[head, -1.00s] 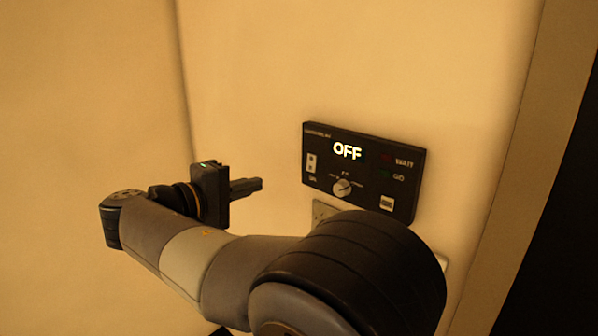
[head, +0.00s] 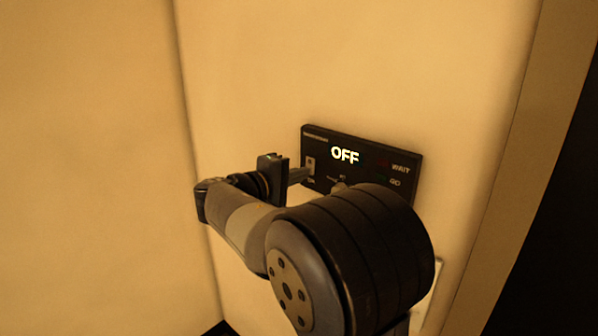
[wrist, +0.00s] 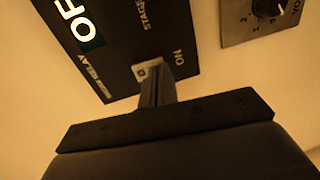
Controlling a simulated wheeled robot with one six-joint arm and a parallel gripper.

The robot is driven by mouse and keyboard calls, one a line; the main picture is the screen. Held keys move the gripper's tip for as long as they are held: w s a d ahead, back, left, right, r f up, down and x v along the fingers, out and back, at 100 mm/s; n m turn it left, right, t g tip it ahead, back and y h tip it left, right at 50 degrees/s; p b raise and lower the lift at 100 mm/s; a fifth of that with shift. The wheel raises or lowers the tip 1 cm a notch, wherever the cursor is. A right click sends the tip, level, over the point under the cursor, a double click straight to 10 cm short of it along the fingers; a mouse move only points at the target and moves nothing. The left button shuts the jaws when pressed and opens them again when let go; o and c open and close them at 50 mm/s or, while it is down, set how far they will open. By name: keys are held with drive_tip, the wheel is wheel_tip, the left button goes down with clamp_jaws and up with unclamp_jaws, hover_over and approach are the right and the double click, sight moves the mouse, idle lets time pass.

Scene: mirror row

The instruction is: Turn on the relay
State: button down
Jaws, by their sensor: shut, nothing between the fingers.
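The relay (head: 376,158) is a black wall panel with a lit display reading OFF. Its small light switch (head: 310,165) is at the panel's left, above an ON label. My gripper (head: 304,174) is shut and empty, with its fingertips at the switch. In the wrist view the closed fingers (wrist: 158,80) reach the pale switch plate (wrist: 147,66) and hide part of it. I cannot tell whether they touch or press it. The relay panel (wrist: 115,30) also fills the upper left there. My arm hides the panel's lower part and most of its knob in the head view.
Another plate with a numbered dial (wrist: 268,8) is on the wall beside the relay in the wrist view. A wall corner lies to the left. A door-like frame edge (head: 520,170) and dark opening are at the right.

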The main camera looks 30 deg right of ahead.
drive_tip(key=shift+d, duration=0.1)
idle(0.3)
drive_tip(key=shift+w+d+f+b, duration=0.1)
drive_tip(key=shift+b, duration=0.2)
